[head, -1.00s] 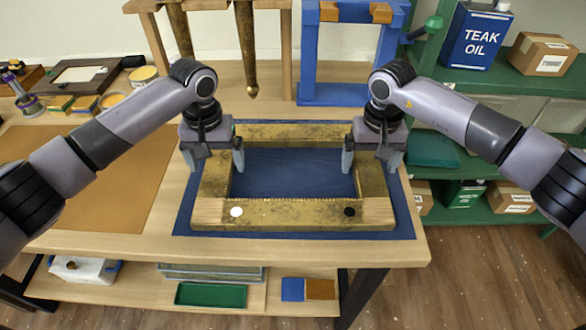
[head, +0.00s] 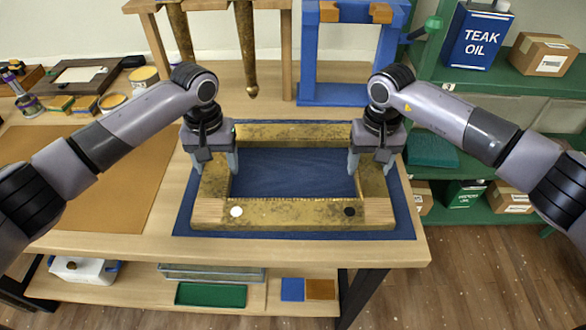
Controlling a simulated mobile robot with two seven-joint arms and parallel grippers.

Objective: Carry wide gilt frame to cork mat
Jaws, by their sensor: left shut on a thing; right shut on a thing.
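The wide gilt frame (head: 292,213) lies flat on a blue mat (head: 408,222) at the right part of the workbench. It has a white dot and a black dot on its near rail. My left gripper (head: 213,165) is shut on the frame's left rail, and my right gripper (head: 370,165) is shut on its right rail. The grippers hide part of both side rails. The cork mat (head: 110,185) is the brown sheet on the left of the bench, partly hidden behind my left arm.
A blue stand (head: 345,95) and a wooden rack with hanging gilt legs (head: 246,50) stand behind the frame. Tins (head: 145,78) and small blocks sit at the back left. A green shelf (head: 500,90) with a teak oil can (head: 474,38) stands right. The cork mat looks clear.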

